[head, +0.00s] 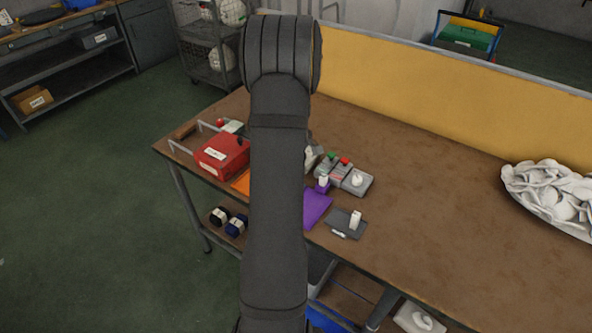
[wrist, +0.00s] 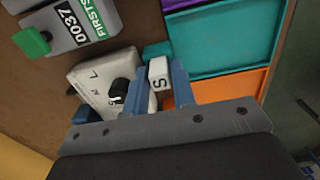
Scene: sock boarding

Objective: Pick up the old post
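A white post marked S (wrist: 159,74) sits between the two blue fingers of my gripper (wrist: 158,90) in the wrist view. A teal block (wrist: 157,50) shows at its far end. The fingers flank the post closely on both sides, but I cannot tell whether they press on it. In the head view my dark arm hides the gripper and this post. Another small white post (head: 355,219) stands on a dark grey plate at the front of the bench. A purple block with a white top (head: 322,184) stands behind the purple pad (head: 316,207).
A white plate with size letters and a black knob (wrist: 118,88) lies just left of my fingers. A grey box labelled 0037 (wrist: 72,22), teal tray (wrist: 215,48) and orange tray (wrist: 232,84) are near. A red box (head: 222,155) stands left; the bench's right middle is clear.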

